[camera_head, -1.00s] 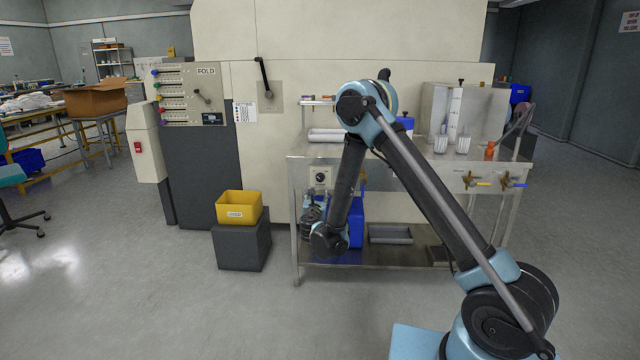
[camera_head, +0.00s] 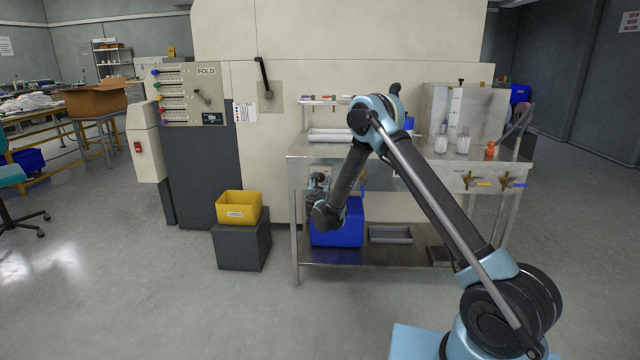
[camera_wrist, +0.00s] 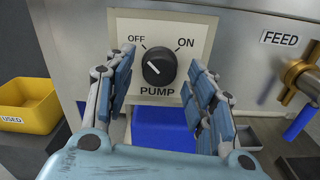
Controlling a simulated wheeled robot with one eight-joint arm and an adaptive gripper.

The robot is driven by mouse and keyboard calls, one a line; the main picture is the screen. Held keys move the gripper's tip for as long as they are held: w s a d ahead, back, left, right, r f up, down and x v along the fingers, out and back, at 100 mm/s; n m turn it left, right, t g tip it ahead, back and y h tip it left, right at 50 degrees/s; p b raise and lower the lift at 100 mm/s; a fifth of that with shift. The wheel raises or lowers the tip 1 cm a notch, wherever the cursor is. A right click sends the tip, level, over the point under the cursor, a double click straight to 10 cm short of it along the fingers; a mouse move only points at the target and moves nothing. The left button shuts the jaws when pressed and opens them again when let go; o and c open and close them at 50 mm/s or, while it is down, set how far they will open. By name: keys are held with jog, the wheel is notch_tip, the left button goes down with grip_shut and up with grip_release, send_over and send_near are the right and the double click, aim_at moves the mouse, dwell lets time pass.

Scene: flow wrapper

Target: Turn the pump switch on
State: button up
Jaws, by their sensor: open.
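The pump switch (camera_wrist: 159,67) is a round black knob on a pale plate labelled OFF, ON and PUMP (camera_wrist: 197,27). Its white mark points up-left towards OFF. My gripper (camera_wrist: 160,88) is open in the wrist view, with one finger on each side of the knob and a gap on both sides. I cannot tell how far the fingertips are from the plate. In the head view my gripper (camera_head: 318,186) is in front of the bench's front panel and hides the switch.
A blue bin (camera_head: 338,232) stands on the lower shelf below the switch, beside a grey tray (camera_head: 390,234). A brass FEED valve (camera_wrist: 300,75) is right of the plate. A yellow USED bin (camera_head: 238,207) sits at left on a dark block.

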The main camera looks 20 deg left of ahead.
jog(key=shift+w+a, duration=0.15)
jog(key=shift+w, duration=0.5)
jog(key=shift+c, duration=0.5)
jog(key=c, duration=1)
jog(key=shift+o, duration=0.2)
jog(key=shift+a, duration=0.1)
